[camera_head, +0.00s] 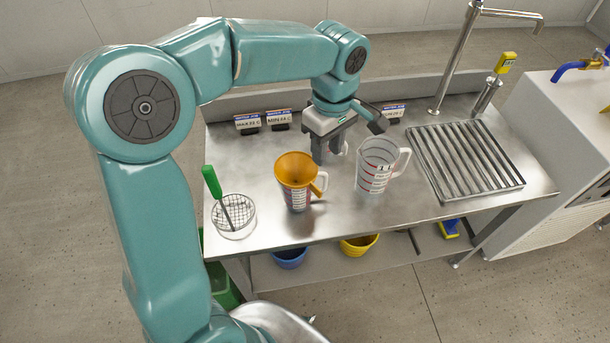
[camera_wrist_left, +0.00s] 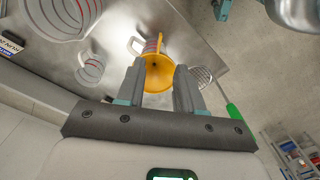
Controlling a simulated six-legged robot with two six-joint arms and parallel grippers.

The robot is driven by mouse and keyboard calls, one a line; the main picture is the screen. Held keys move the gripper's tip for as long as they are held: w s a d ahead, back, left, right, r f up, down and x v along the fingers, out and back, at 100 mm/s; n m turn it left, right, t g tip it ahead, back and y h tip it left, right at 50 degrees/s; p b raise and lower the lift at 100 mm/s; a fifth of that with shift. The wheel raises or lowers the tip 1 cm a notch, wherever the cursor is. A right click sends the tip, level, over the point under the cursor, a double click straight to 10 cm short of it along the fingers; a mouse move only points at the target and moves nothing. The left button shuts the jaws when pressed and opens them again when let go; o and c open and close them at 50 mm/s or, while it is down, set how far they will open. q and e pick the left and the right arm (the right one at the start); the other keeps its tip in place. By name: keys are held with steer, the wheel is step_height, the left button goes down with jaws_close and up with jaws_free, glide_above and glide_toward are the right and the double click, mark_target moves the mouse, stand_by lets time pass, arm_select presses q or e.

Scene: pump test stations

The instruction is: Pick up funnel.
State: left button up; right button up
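The orange funnel (camera_head: 295,168) sits wide end up in the mouth of a small white jug with printed markings (camera_head: 297,198). My left gripper (camera_head: 328,155) is open and empty, just behind and to the right of the funnel in the head view. In the left wrist view the funnel (camera_wrist_left: 157,76) shows between and beyond the two spread fingers, which partly cover its sides. I cannot tell from the views how far the fingertips are from it, but no grip on it shows. My right gripper is not in view.
A clear jug with red markings (camera_head: 374,172) stands right of the funnel, near my left gripper. A drain grate (camera_head: 465,160) lies right. The bench front between is mostly bare.

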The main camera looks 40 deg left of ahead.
arm_select(q)
glide_above(321, 192)
step_height(321, 192, down, 10)
step_height(321, 192, down, 6)
steer(key=shift+r+p, duration=0.1)
steer(key=shift+p, duration=0.4)
steer(key=shift+c, duration=0.3)
jaws_close()
